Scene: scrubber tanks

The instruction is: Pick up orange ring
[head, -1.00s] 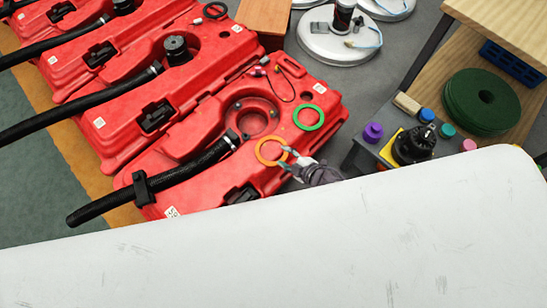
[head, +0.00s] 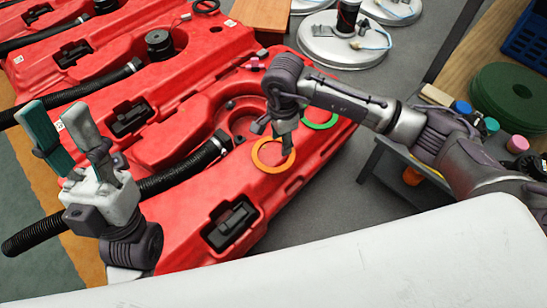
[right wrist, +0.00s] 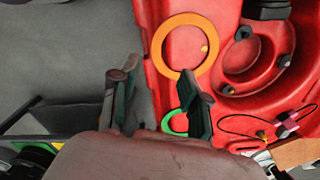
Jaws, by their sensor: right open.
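The orange ring (head: 268,171) lies flat on top of the nearest red scrubber tank (head: 300,166). It also shows in the right wrist view (right wrist: 162,58), ahead of the fingers and slightly right. My right gripper (head: 274,140) is open and empty. In the head view it hangs over the ring's far side and hides part of it. In the right wrist view its fingers (right wrist: 155,84) stand apart, with the ring beyond their tips. My left gripper (head: 64,128) is open and empty, pointing up at the left, well away from the ring.
A green ring (head: 320,126) lies on the same tank behind my right gripper. A black hose (head: 180,176) crosses the tank left of the orange ring. A round recess (right wrist: 255,62) is beside the ring. More red tanks fill the left; coloured caps and a green pad (head: 510,97) are right.

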